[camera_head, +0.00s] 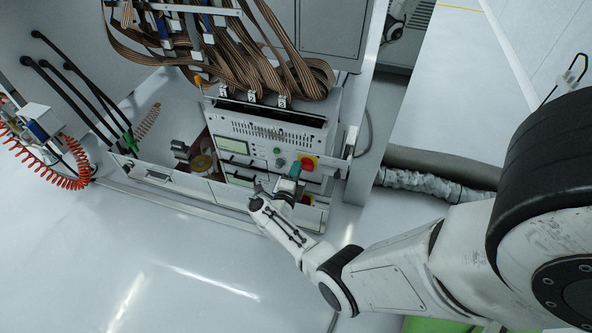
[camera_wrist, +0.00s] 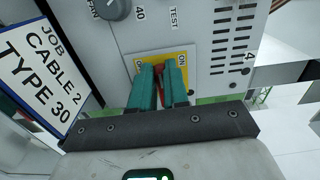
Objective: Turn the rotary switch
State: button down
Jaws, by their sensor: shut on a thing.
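The rotary switch (camera_head: 308,163) is red on a yellow plate, on the front of a light grey instrument panel. In the wrist view its yellow plate (camera_wrist: 187,54) carries the letters "ON" at the right, with other lettering partly covered at the left. My gripper (camera_head: 295,172) reaches the panel from the front. In the wrist view the teal fingers of my gripper (camera_wrist: 160,72) stand over the plate, shut on the red switch handle (camera_wrist: 160,74). Only a narrow strip of the handle shows between them, so its exact angle is hard to tell.
A grey knob (camera_wrist: 114,6) is close above left of the plate. A label card (camera_wrist: 38,72) reading "JOB CABLE 2 TYPE 30" stands at the left. Ribbon cables (camera_head: 240,60) hang above the instrument. Black cables (camera_head: 85,85) and an orange coiled hose (camera_head: 70,183) are at the left.

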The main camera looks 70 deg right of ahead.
jog(key=shift+f, duration=0.1)
jog(key=c, duration=1.1)
grip_release()
jog(key=a+p, duration=0.1)
jog(key=a, duration=0.2)
jog(key=a+p, duration=0.1)
jog(key=a, duration=0.3)
jog(key=a+p, duration=0.1)
jog(key=a, duration=0.2)
jog(key=shift+s+a, duration=0.4)
